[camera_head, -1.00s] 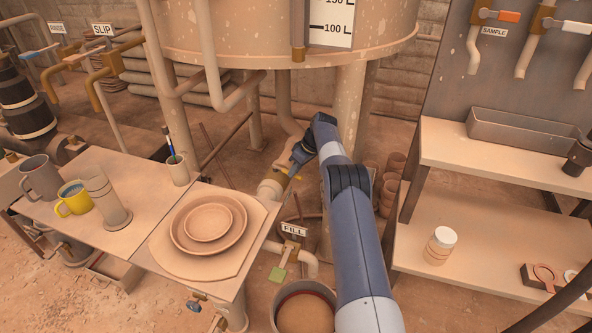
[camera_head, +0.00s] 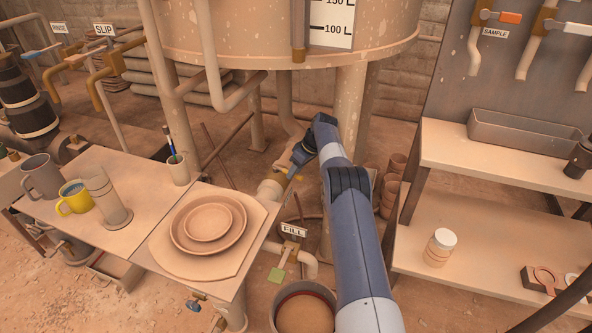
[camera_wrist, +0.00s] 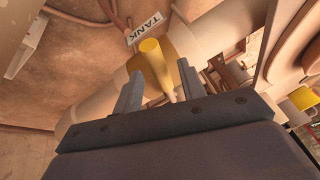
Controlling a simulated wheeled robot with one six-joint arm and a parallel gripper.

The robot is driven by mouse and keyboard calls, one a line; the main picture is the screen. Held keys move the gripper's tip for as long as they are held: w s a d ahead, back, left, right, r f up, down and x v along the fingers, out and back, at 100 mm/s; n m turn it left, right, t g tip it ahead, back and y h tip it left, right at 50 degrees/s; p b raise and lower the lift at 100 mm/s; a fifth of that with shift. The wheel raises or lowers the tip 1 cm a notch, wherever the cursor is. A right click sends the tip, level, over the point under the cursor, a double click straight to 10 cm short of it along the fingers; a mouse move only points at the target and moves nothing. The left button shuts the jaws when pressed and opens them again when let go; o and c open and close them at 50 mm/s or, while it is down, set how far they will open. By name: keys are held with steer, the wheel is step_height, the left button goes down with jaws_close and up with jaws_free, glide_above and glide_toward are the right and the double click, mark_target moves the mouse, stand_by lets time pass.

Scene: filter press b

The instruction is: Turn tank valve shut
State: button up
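The tank valve has a yellow handle (camera_wrist: 157,65) on a pale pipe, beside a white TANK label (camera_wrist: 146,28) in the wrist view. My gripper (camera_wrist: 160,88) is open, with one finger on each side of the handle. Gaps show between the handle and both fingers. In the head view my gripper (camera_head: 294,174) is low under the large tank (camera_head: 250,35), at the pipe (camera_head: 270,190). My wrist hides most of the valve there.
A table with plates (camera_head: 208,222), mugs and a cup stands left of my arm. A FILL label (camera_head: 293,230), a green-handled valve (camera_head: 277,275) and a bucket (camera_head: 303,290) are below my gripper. A shelf unit (camera_head: 500,150) stands to the right.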

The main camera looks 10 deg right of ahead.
step_height(320, 180, up, 10)
steer(key=p, duration=0.2)
steer(key=shift+p, duration=0.35)
steer(key=shift+c, duration=0.3)
